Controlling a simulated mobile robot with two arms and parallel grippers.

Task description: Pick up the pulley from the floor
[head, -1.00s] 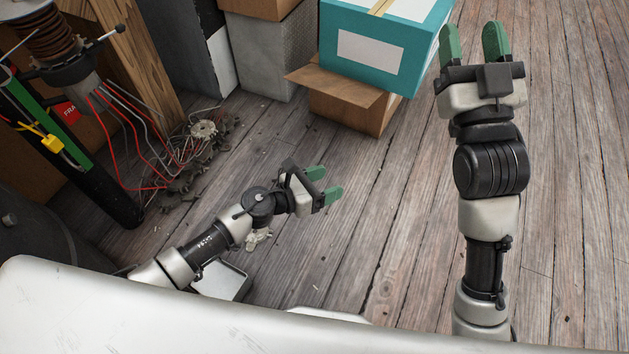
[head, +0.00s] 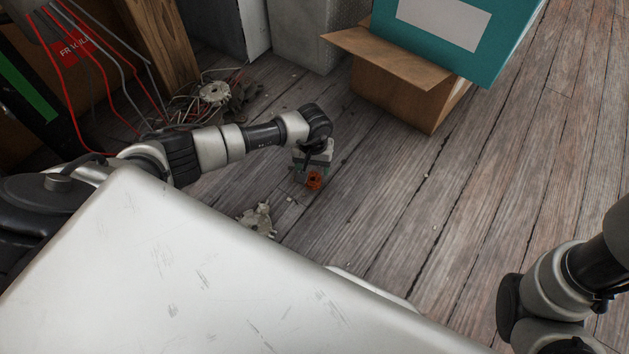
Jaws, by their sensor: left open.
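My left gripper (head: 311,172) points down close to the floor, with its jaws open. A small orange part (head: 314,181), which may be the pulley, shows at its fingertips. The gripper partly hides it, and I cannot tell whether the fingers touch it. A pale metal part with lugs (head: 257,220) lies on the floor nearer to me, partly hidden by my white body. A round, toothed pale metal part (head: 214,93) lies further back at the left. My right gripper is out of view; only part of that arm shows at the lower right.
Red and grey wires (head: 140,90) hang down at the left near a wooden post (head: 160,45). An open cardboard box (head: 405,92) with a teal box (head: 450,35) on it stands at the back. The plank floor (head: 470,200) right of the left gripper is clear.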

